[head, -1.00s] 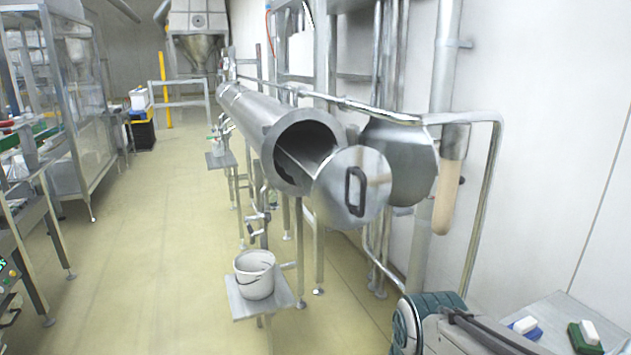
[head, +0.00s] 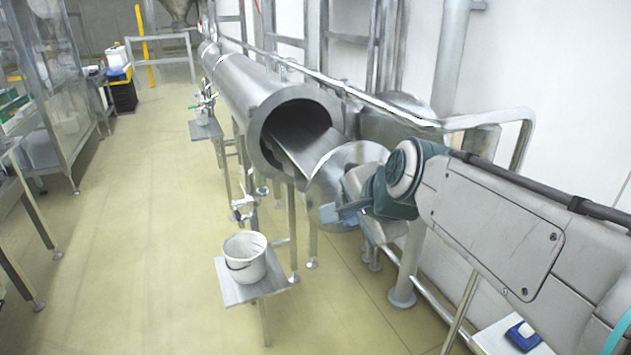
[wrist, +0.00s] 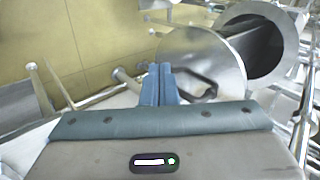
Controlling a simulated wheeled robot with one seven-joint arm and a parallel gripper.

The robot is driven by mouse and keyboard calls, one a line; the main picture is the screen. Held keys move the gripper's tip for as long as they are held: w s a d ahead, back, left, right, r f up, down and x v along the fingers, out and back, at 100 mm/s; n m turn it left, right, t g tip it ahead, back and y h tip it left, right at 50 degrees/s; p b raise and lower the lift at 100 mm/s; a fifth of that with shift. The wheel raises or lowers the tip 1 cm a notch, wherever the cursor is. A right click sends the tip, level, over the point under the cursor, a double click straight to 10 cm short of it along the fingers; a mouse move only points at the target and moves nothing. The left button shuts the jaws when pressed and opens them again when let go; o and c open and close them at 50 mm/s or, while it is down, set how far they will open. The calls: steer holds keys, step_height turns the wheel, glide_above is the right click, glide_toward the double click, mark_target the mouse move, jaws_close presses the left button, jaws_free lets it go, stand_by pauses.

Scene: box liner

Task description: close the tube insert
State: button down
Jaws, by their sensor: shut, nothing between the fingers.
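The tube insert (head: 327,170) is a metal trough with a round steel end plate. It sticks part way out of the open mouth of the large horizontal tube (head: 257,140). In the wrist view the round plate (wrist: 190,52) carries a dark handle (wrist: 205,82), and the tube's mouth (wrist: 268,45) is behind it. My gripper (head: 335,212) is in front of the plate in the head view and hides its handle. In the wrist view my gripper's blue fingers (wrist: 158,72) are together and empty, just left of the handle. I cannot tell whether they touch the plate.
A white bucket (head: 245,262) stands on a small metal shelf (head: 262,289) below the tube. Pipes and a bent rail (head: 500,118) run along the wall at the right. The floor (head: 140,240) left of the tube is clear.

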step_height(320, 180, up, 2)
steer(key=w+m, duration=0.1)
glide_toward(316, 203)
steer(key=shift+m+t, duration=0.3)
steer(key=x, duration=0.3)
steer(key=f+x, duration=0.1)
steer(key=x, duration=0.1)
steer(key=shift+s, duration=0.4)
steer(key=shift+w+a+p, duration=0.1)
steer(key=shift+w+p, duration=0.2)
steer(key=shift+w, duration=0.25)
